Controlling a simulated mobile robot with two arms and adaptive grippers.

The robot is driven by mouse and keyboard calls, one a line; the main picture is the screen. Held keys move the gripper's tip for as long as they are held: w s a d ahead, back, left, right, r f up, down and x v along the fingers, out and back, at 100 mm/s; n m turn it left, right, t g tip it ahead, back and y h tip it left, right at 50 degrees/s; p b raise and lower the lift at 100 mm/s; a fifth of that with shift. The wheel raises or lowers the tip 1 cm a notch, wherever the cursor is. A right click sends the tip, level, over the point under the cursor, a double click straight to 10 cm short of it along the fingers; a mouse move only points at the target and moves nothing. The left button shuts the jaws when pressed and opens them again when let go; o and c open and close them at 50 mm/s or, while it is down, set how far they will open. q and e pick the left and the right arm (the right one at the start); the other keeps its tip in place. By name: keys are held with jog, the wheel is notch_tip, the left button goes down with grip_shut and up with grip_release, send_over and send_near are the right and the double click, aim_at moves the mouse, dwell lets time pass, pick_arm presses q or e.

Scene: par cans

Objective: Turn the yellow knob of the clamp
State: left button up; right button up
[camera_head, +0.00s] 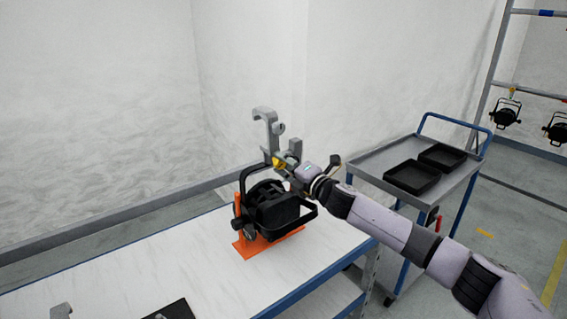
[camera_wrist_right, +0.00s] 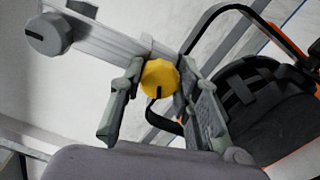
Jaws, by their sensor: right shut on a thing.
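The grey clamp (camera_head: 268,128) stands upright on top of the black par can (camera_head: 273,209), which sits on an orange stand (camera_head: 247,247) on the white table. The yellow knob (camera_head: 279,163) shows at the clamp's lower part. In the right wrist view the yellow knob (camera_wrist_right: 160,79) has a dark slot line and lies between the two fingers. My right gripper (camera_head: 286,160) is shut on the knob. It also shows in the right wrist view (camera_wrist_right: 157,92). The clamp's grey knob (camera_wrist_right: 48,34) is at the upper left there. My left gripper is not in view.
A grey cart (camera_head: 367,176) with two black trays (camera_head: 411,177) stands right of the table (camera_head: 190,262). More par cans (camera_head: 505,113) hang from a rack at the far right. A dark object (camera_head: 172,309) lies at the table's front. The table's left part is clear.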

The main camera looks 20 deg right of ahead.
jog(key=shift+n, duration=0.3)
jog(key=o, duration=1.2)
jog(key=shift+s+d+f, duration=0.1)
jog(key=shift+s+d, duration=0.2)
jog(key=shift+s, duration=0.25)
jog(key=v, duration=1)
jog(key=shift+s, duration=0.4)
